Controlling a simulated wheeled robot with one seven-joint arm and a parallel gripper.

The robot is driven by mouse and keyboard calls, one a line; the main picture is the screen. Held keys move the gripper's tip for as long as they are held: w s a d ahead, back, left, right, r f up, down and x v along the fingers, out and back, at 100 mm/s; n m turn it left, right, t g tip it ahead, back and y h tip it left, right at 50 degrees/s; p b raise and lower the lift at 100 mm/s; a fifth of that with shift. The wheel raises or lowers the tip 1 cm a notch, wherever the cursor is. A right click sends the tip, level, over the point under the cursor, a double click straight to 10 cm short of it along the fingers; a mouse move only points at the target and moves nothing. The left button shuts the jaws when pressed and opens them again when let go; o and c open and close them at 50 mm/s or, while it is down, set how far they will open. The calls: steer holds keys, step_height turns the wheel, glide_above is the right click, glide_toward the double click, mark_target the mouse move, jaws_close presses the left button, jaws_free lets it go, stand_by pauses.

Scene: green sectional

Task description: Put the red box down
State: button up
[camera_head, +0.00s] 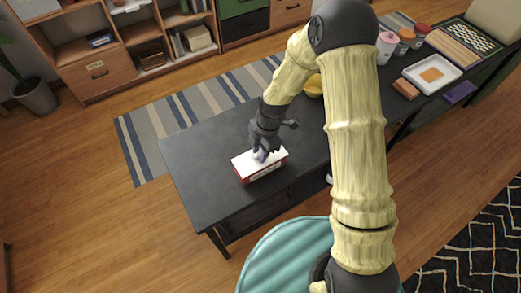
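The red box (262,172), with a white top and red sides, is at the near left part of the dark table (195,162). It looks level and is at or just above the tabletop; I cannot tell whether it touches. My gripper (262,156) is directly over the box, with its fingertips at the white top. The fingers are small and partly hidden by the hand, so their grip on the box is unclear.
A yellow object (314,86) is partly hidden behind my arm. Jars (404,40), a white tray (432,73) and a brown block (405,89) stand to the right. The table's left end is clear. A teal round seat (285,262) is in front.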

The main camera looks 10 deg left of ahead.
steer(key=shift+o, duration=0.3)
steer(key=shift+r, duration=0.1)
steer(key=v, duration=1.2)
steer(key=shift+b, duration=0.35)
steer(key=s+d+r+m+t+h, duration=0.1)
steer(key=s+d+r+m+t, duration=0.1)
steer(key=s+d+m, duration=0.3)
steer(key=s+d+r+m+t+h, duration=0.1)
steer(key=s+d+r+m, duration=0.3)
steer(key=d+m, duration=1)
steer(key=s+m+t, duration=0.1)
steer(key=m, duration=0.5)
steer(key=shift+a+r, duration=0.1)
steer(key=shift+r, duration=0.05)
